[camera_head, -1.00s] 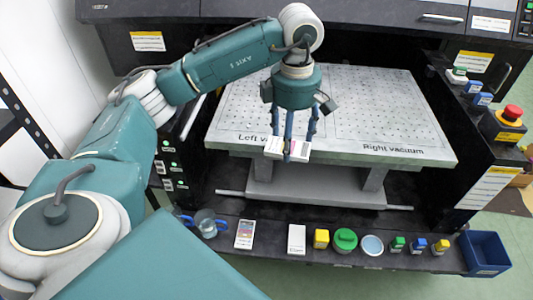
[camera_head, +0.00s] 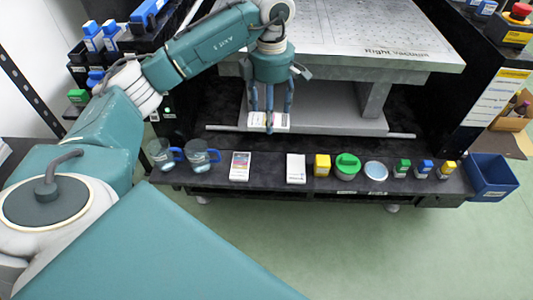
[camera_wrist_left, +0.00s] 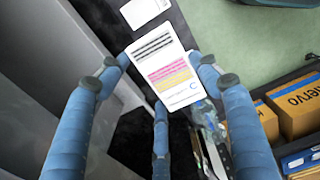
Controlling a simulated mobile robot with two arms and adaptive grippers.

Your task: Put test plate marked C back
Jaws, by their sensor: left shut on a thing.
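My left gripper (camera_head: 269,122) is shut on a white test plate (camera_head: 281,121), held in front of the printer table and above and behind the front shelf. In the left wrist view the plate (camera_wrist_left: 165,70) sits between the gripper's fingers (camera_wrist_left: 165,80). It carries dark, pink and yellow printed lines and a small blue mark like a C. Another printed plate (camera_head: 240,166) and a plain white plate (camera_head: 296,168) lie apart on the front shelf. My right gripper is not in view.
The front shelf (camera_head: 268,172) also bears two mugs (camera_head: 180,155), a yellow bottle (camera_head: 321,165), a green-lidded jar (camera_head: 346,166), a round dish (camera_head: 375,171) and small bottles (camera_head: 425,169). A blue bin (camera_head: 491,178) is at right. A gap lies between the two shelf plates.

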